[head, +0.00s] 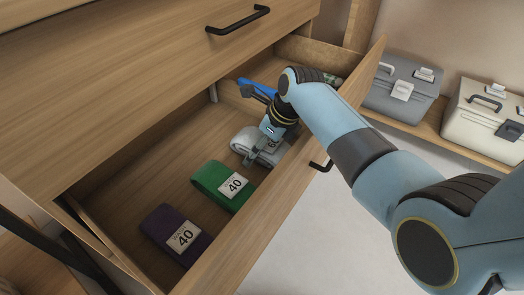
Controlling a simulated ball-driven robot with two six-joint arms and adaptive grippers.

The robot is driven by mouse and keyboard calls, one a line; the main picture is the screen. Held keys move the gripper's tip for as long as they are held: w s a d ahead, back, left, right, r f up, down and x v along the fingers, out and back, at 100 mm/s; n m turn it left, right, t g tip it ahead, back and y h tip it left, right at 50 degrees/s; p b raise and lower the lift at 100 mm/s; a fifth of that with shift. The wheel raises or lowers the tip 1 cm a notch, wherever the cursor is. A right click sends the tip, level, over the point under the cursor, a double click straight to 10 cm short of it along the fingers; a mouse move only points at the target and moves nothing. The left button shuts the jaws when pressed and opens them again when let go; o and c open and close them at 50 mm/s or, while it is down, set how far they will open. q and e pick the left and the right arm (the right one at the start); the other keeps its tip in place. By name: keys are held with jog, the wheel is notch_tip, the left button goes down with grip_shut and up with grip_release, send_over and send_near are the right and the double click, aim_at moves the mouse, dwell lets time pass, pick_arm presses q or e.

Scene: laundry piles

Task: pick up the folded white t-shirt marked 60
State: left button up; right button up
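The folded white t-shirt (242,140) lies inside the open drawer, in the far half of the row of folded clothes. Its label is mostly covered by my gripper, so I cannot read the number. My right gripper (262,149) points down at the shirt, with its fingers at or against it. I cannot tell whether the fingers are closed on the cloth. My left gripper is out of view.
A green folded shirt (212,181) and a purple one (163,224), both labelled 40, lie nearer in the drawer (150,158). A blue item (262,87) lies behind my gripper. Two toolboxes (400,88) (482,118) stand on a shelf at right.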

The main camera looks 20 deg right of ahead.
jog(key=c, duration=1.3)
